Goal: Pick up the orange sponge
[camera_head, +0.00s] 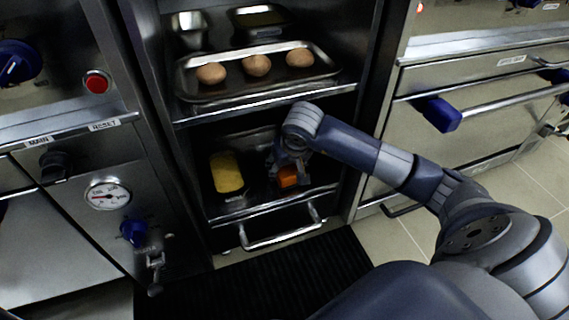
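The orange sponge (288,177) is small in the camera_head view. It lies in the lower compartment of the open cabinet, right of a yellow item. My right gripper (284,168) reaches into that compartment from the right and is at the sponge, partly covering it. The fingers are small and dark, so I cannot tell whether they are closed on the sponge or only around or above it. My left gripper is not in view.
A yellow item (227,173) stands to the left in the same compartment. A metal tray (200,94) with three round brown items is on the shelf (250,104) above. A metal handle (283,238) sticks out below. A black mat (240,287) covers the floor in front.

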